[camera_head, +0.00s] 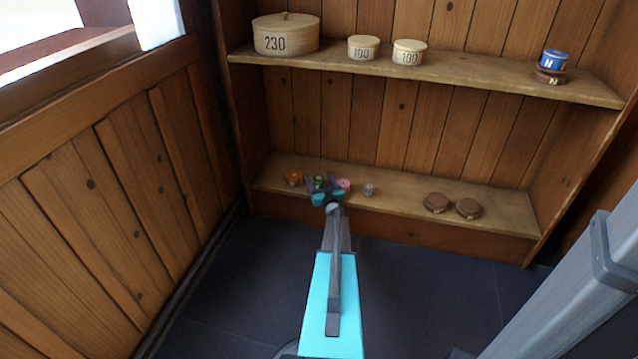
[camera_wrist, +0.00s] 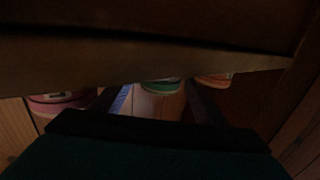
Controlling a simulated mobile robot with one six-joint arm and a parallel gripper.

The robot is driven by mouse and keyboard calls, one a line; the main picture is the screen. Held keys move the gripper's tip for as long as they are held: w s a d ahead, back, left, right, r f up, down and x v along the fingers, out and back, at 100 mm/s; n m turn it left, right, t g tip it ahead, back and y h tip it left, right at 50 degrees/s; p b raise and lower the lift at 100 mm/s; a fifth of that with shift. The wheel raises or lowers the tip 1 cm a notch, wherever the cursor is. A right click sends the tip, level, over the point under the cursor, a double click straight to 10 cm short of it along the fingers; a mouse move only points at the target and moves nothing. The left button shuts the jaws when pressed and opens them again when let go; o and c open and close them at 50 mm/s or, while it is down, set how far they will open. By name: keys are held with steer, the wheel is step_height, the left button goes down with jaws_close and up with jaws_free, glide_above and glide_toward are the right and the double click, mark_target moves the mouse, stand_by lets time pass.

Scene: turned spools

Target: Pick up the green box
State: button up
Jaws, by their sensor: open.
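The green box (camera_head: 319,179) is a small round box on the lower shelf, between an orange box and a pink box. My gripper (camera_head: 322,186) is at that shelf with its fingers open around or just in front of the green box; the head view is too small to tell which. In the dark wrist view the green box (camera_wrist: 160,87) shows between the two spread fingers of my gripper (camera_wrist: 156,93). I see no contact between fingers and box. Part of the green box is hidden by the gripper in the head view.
An orange box (camera_head: 294,178) stands close on the left and a pink box (camera_head: 343,184) close on the right. A small grey box (camera_head: 369,189) and brown boxes (camera_head: 437,202) stand farther right. The upper shelf (camera_head: 480,75) hangs above, holding several round boxes.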

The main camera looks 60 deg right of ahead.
mark_target(319, 179)
steer(key=c, duration=1.1)
steer(key=shift+c, duration=0.2)
steer(key=shift+r, duration=0.15)
steer(key=shift+r+p, duration=0.35)
steer(key=shift+r, duration=0.15)
steer(key=r, duration=0.1)
steer(key=r+p, duration=0.1)
steer(key=shift+s+a+r, duration=0.2)
steer(key=shift+r, duration=0.15)
steer(key=d+r+p+v, duration=0.1)
steer(key=p+v, duration=0.2)
steer(key=v, duration=1.2)
steer(key=shift+s+a+p, duration=0.2)
steer(key=shift+s+p, duration=0.15)
steer(key=shift+s, duration=0.2)
